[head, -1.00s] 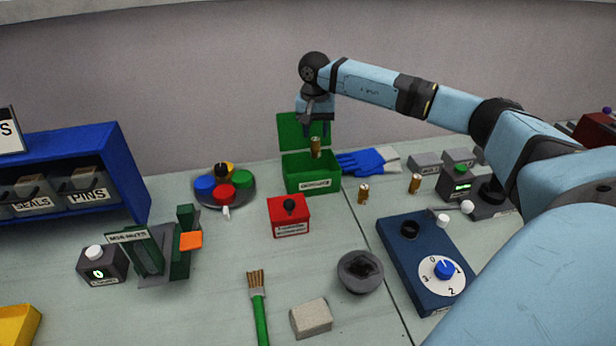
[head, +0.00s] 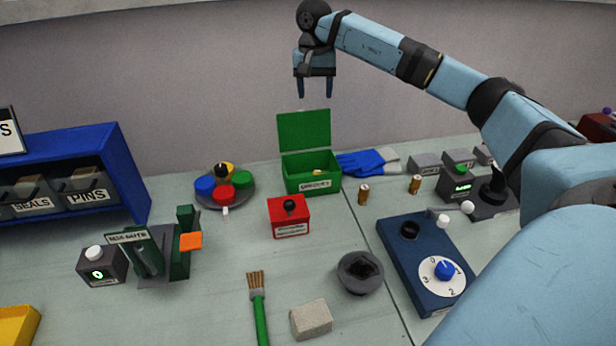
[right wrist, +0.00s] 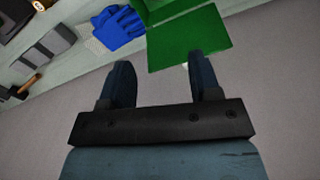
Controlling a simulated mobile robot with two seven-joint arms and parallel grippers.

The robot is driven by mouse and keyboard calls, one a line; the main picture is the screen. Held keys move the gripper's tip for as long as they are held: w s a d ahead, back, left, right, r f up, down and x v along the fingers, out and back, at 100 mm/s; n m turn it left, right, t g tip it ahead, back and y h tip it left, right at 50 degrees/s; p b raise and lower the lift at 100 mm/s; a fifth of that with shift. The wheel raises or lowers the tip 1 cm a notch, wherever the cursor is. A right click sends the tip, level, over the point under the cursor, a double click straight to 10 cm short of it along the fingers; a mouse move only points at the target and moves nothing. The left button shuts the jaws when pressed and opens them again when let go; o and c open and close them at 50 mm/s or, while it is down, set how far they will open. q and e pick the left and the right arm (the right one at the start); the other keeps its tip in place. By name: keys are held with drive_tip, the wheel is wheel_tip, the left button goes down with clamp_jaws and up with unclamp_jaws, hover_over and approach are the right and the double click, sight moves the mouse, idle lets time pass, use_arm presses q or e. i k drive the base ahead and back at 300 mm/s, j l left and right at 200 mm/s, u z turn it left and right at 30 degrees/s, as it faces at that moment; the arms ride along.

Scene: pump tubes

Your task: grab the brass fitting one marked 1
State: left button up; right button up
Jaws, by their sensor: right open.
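Two brass fittings stand upright on the table in the head view: one (head: 364,194) right of the green box, and another (head: 415,184) farther right. Any marking on them is too small to read. Another brass piece (head: 319,173) shows inside the open green box (head: 313,180). My right gripper (head: 316,92) is high above the green box's raised lid, open and empty, fingers pointing down. In the right wrist view its two fingers (right wrist: 163,80) are apart with nothing between them. A brass fitting (right wrist: 32,82) shows at the left edge there. My left gripper is not in view.
Blue gloves (head: 362,163) lie beside the green box. A red box (head: 289,216), a dark blue dial panel (head: 408,255) and a grey round holder (head: 360,272) stand nearer. A blue shelf (head: 118,150) is at left. The table between them is partly clear.

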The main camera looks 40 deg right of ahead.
sight(363, 196)
drive_tip(key=k+j, duration=0.7)
drive_tip(key=k, duration=0.2)
